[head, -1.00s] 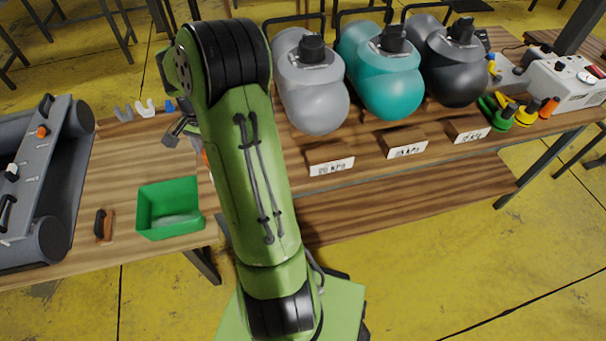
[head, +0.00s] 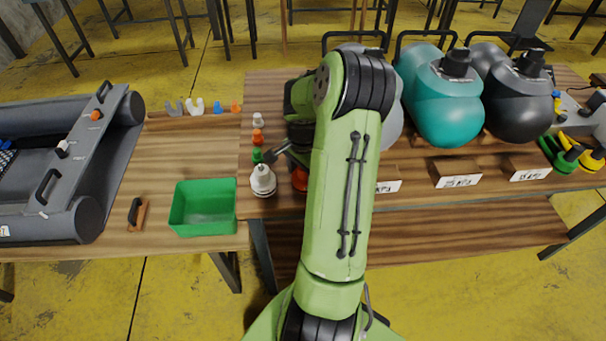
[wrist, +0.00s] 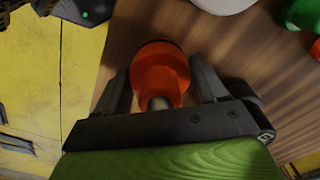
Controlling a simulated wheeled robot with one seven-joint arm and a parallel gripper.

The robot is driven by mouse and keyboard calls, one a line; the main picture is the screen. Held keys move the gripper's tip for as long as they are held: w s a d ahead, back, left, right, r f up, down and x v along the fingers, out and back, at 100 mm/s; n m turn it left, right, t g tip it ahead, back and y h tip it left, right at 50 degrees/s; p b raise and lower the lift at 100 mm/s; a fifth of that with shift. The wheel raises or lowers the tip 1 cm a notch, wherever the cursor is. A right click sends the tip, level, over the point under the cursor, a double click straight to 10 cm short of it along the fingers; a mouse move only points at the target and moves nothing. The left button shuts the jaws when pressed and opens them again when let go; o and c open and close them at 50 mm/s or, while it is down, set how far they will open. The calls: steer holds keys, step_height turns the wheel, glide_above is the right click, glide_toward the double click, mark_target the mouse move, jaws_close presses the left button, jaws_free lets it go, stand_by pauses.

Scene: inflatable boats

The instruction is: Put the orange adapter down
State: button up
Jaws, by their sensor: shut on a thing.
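The orange adapter (wrist: 160,72) sits between the two dark fingers of my gripper (wrist: 163,85) in the wrist view, and the gripper is shut on it. In the head view part of the orange adapter (head: 299,180) shows at the left edge of my arm, over the wooden table near its front edge. My arm hides the rest of it and most of my gripper. I cannot tell whether the adapter touches the tabletop.
A large white adapter (head: 263,182) stands close on the left. Behind it are small green (head: 256,155), orange (head: 257,138) and white (head: 259,120) adapters. A green bin (head: 203,209) and brown-handled brush (head: 137,213) lie further left.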

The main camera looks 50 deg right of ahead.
steer(key=o, duration=1.1)
steer(key=shift+f, duration=0.1)
step_height(320, 180, up, 12)
steer(key=p, duration=0.3)
steer(key=shift+r, duration=0.25)
steer(key=a+r+n+t+h, duration=0.1)
steer(key=a+r+n, duration=0.4)
steer(key=a, duration=0.4)
steer(key=a+r+n+t+h, duration=0.1)
steer(key=a+r+n, duration=0.4)
steer(key=a, duration=0.5)
steer(key=s+a+n+t, duration=0.1)
steer(key=s+a+n, duration=0.2)
steer(key=s+a+r+n+t+y, duration=0.1)
steer(key=s+a+n, duration=0.2)
steer(key=a, duration=0.1)
steer(key=s+a+n+t+y, duration=0.1)
steer(key=s+a+n, duration=0.2)
steer(key=a+n, duration=0.1)
steer(key=shift+a+r+t, duration=0.2)
steer(key=shift+a+t, duration=0.05)
steer(key=shift+t, duration=0.05)
